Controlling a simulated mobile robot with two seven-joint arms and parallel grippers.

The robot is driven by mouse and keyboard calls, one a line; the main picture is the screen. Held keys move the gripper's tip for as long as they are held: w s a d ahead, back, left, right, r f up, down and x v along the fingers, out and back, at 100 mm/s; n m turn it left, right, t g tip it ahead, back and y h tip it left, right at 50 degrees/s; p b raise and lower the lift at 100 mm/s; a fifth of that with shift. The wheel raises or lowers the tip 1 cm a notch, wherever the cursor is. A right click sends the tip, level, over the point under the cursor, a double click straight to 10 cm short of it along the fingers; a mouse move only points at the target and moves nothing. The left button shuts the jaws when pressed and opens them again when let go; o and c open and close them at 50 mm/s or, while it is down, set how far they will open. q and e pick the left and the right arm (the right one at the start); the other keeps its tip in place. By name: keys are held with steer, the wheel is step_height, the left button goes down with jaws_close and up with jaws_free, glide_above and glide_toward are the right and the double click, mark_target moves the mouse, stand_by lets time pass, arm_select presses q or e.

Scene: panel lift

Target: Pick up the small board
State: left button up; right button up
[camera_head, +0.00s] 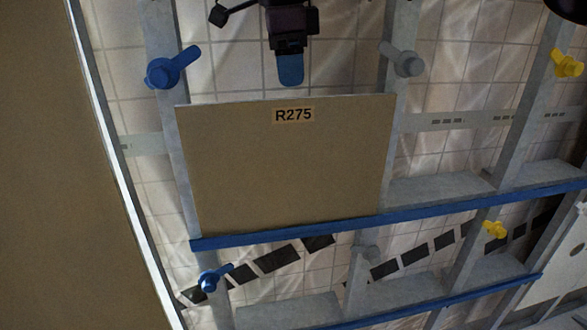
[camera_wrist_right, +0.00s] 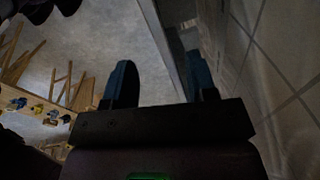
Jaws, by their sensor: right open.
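The small board (camera_head: 285,165) is a brown rectangular panel with an "R275" label near its top edge. It stands upright on a blue-edged ledge in the head view, against grey uprights. My right gripper (camera_head: 290,75) points down just above the middle of the board's top edge, with a small gap between them in the picture. In the right wrist view the gripper (camera_wrist_right: 161,82) has two dark blue fingers spread apart. A panel edge shows between them, closer to the right finger. My left gripper is not in view.
Blue clamp handles (camera_head: 172,68), a grey one (camera_head: 402,60) and yellow ones (camera_head: 567,63) stick out from the uprights. A large brown panel (camera_head: 60,180) stands at the left. The blue ledge rail (camera_head: 440,205) continues right. White tiled wall lies behind.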

mark_target(292, 99)
steer(key=shift+f, duration=0.9)
steer(key=shift+w+f, duration=0.15)
steer(key=shift+f, duration=0.15)
steer(key=f, duration=0.3)
steer(key=shift+w+d+f, duration=0.2)
steer(key=shift+f, duration=0.15)
steer(key=shift+w+f, duration=0.15)
steer(key=shift+f, duration=0.25)
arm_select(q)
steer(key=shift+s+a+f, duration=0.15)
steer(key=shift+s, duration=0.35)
arm_select(e)
steer(key=shift+c, duration=0.3)
jaws_close()
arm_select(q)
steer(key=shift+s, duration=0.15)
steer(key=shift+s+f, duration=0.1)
arm_select(e)
steer(key=shift+r, duration=0.15)
